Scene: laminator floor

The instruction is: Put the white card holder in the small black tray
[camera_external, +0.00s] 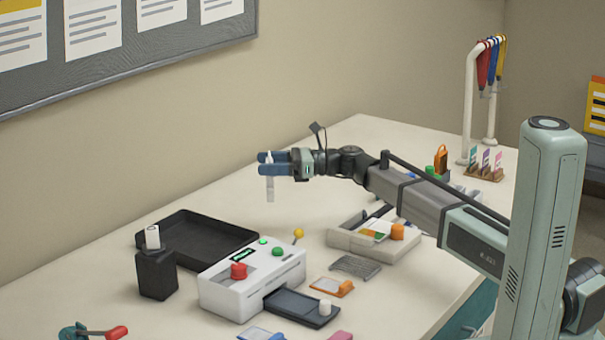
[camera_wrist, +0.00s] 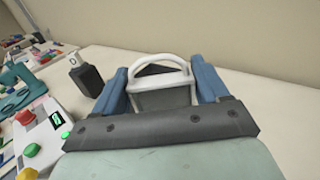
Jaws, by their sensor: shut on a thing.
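My gripper (camera_external: 271,162) is shut on the white card holder (camera_external: 270,188), which hangs upright between the blue fingers, high above the table. In the wrist view the card holder (camera_wrist: 142,86) shows a white rim, a grey face and a rounded loop, between the two fingers of my gripper (camera_wrist: 160,80). A black, low-walled tray (camera_external: 180,250) lies on the table below and to the left in the external view, behind the white machine; it looks empty. In the wrist view the held card holder hides most of what lies behind it.
A black box (camera_external: 157,275) with a white piece (camera_external: 152,237) in its top stands at the tray's near corner. The white machine (camera_external: 250,288) has coloured buttons and a dark slide-out tray (camera_external: 290,303). A grey-white bin (camera_external: 365,244) with cards stands right. Table behind is clear.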

